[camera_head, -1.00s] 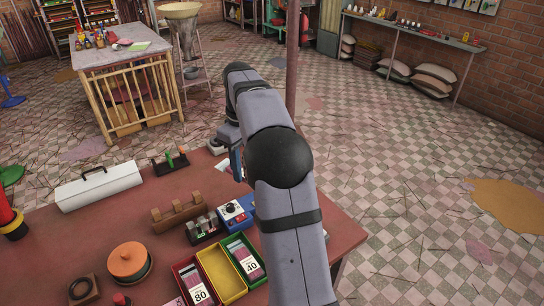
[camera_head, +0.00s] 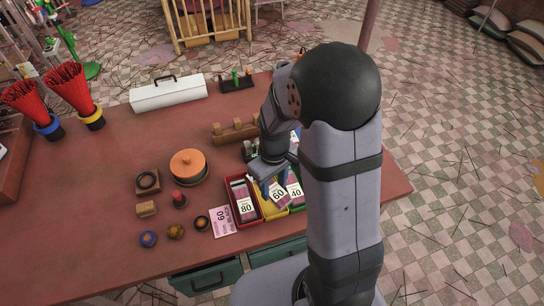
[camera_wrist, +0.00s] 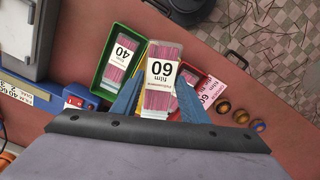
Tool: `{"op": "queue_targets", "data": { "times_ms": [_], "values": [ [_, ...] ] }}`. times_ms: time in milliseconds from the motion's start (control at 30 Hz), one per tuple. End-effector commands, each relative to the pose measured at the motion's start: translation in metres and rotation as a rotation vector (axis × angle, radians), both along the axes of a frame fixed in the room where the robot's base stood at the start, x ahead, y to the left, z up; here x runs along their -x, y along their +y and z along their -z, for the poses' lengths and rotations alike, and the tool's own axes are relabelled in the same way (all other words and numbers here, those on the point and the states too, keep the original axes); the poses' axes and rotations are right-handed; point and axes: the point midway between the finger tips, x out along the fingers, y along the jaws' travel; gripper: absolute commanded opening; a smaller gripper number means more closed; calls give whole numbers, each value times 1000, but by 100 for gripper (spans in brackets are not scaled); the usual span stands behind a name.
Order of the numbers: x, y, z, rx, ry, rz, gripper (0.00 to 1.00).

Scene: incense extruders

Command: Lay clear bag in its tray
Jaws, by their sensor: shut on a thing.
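The clear bag of pink sticks labelled 60 (camera_head: 278,195) hangs over the yellow tray (camera_head: 270,214), between the other two trays. In the wrist view the bag (camera_wrist: 160,78) looks large and close, covering most of the yellow tray. My gripper (camera_wrist: 160,92) is shut on the bag, one blue finger on each side. In the head view my gripper (camera_head: 266,178) is partly hidden by my arm. I cannot tell whether the bag touches the tray floor.
A red tray (camera_head: 233,183) holding an 80 bag stands left of the yellow one. A green tray (camera_head: 301,207) with a 40 bag stands right. An orange-lidded pot (camera_head: 188,164) stands behind left.

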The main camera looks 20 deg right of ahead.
Motion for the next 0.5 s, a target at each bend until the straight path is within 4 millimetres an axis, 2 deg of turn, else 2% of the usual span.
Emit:
{"op": "queue_targets", "data": {
  "times_ms": [33,133,500],
  "values": [
    [7,0,12,0,6,40,17],
    [5,0,27,0,3,128,17],
    [-41,-1,34,0,-1,322,17]
  ]
}}
